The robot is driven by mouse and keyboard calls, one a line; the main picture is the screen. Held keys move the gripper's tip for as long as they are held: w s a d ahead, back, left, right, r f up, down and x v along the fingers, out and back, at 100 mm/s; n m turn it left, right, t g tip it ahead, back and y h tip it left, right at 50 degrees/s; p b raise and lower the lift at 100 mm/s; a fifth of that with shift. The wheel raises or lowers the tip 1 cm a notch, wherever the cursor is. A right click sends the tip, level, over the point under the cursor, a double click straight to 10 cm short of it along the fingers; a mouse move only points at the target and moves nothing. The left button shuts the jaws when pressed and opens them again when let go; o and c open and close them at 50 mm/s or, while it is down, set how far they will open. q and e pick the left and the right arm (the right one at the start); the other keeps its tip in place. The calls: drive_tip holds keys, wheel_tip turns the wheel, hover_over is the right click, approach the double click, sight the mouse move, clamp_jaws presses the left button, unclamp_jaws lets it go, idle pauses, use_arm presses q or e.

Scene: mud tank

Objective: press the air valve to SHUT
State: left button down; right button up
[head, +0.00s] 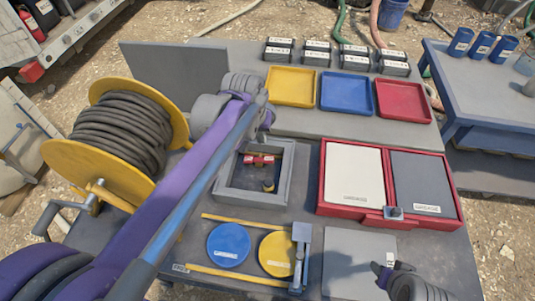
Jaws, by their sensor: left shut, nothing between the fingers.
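A square grey open-topped box (285,187) sits on the table just right of the cable reel. Inside it is a small red fitting with a white label (259,160), which looks like the air valve, and a small brass-coloured part (268,185) in front of it. The label is too small to read. My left gripper (267,122) is shut and empty, in the picture just above the box; its height over the table is hard to judge. My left arm crosses in front of the box's left side. My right gripper (382,271) is over the grey plate at front right, its fingers unclear.
A yellow cable reel (163,103) stands left. Yellow, blue and red trays (403,101) and several labelled black boxes (395,69) lie behind. A red two-panel case (390,220) is right. Blue and yellow discs (229,244) lie in front; a blue table (470,110) stands beyond.

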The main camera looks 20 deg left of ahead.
use_arm(q)
approach(272, 160)
drive_tip(key=f, duration=0.1)
drive_tip(key=w+a+f, duration=0.1)
drive_tip(key=f, duration=0.1)
drive_tip(key=w+f, duration=0.1)
drive_tip(key=f, duration=0.1)
drive_tip(key=shift+w+a+f+b, duration=0.1)
drive_tip(key=shift+a+f+b, duration=0.05)
drive_tip(key=shift+b, duration=0.25)
use_arm(e)
drive_tip(key=shift+s+f, duration=0.1)
drive_tip(key=shift+f, duration=0.35)
use_arm(q)
drive_tip(key=shift+f, duration=0.5)
